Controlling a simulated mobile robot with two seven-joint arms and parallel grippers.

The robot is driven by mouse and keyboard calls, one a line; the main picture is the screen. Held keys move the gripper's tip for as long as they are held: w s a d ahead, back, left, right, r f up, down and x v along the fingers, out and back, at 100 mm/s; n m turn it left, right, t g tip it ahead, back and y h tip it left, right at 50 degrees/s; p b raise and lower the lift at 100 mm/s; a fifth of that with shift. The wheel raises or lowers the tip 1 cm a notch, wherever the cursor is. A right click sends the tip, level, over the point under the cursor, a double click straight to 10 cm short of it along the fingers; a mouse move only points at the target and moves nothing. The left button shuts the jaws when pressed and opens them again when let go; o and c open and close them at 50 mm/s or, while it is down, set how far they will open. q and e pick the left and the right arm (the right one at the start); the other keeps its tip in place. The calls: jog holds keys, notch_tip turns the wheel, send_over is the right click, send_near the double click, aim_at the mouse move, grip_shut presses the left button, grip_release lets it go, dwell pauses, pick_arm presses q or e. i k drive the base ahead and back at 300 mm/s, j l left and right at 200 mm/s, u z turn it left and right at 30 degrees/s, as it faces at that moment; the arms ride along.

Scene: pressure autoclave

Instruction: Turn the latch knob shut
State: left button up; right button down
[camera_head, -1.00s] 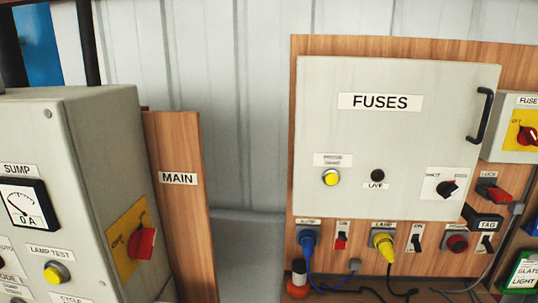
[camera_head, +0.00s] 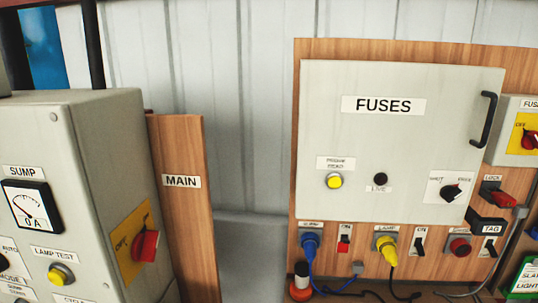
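The black latch knob (camera_head: 452,192) sits on a white plate at the lower right of the grey FUSES box door (camera_head: 390,140). The knob's pointer looks turned toward the upper right; the exact angle is hard to tell. The door lies flat against its box and has a black handle (camera_head: 484,119) at its right edge. Neither of my grippers is in view.
A grey SUMP cabinet (camera_head: 90,150) with a red switch (camera_head: 146,246) stands close at left, beside a wooden MAIN board (camera_head: 184,215). Below the door are a blue plug (camera_head: 310,243), a yellow plug (camera_head: 386,246) and several switches.

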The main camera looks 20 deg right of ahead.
aim_at(449, 193)
jog(key=k+z, duration=0.1)
jog(key=z, duration=0.35)
jog(key=k+z, duration=0.15)
jog(key=z, duration=0.25)
jog(key=k+l+z, duration=0.1)
jog(key=z, duration=0.35)
jog(key=i+l+z, duration=0.15)
jog(key=z, duration=0.15)
jog(key=i+l+z, duration=0.1)
jog(key=i+z, duration=0.15)
jog(key=i, duration=0.15)
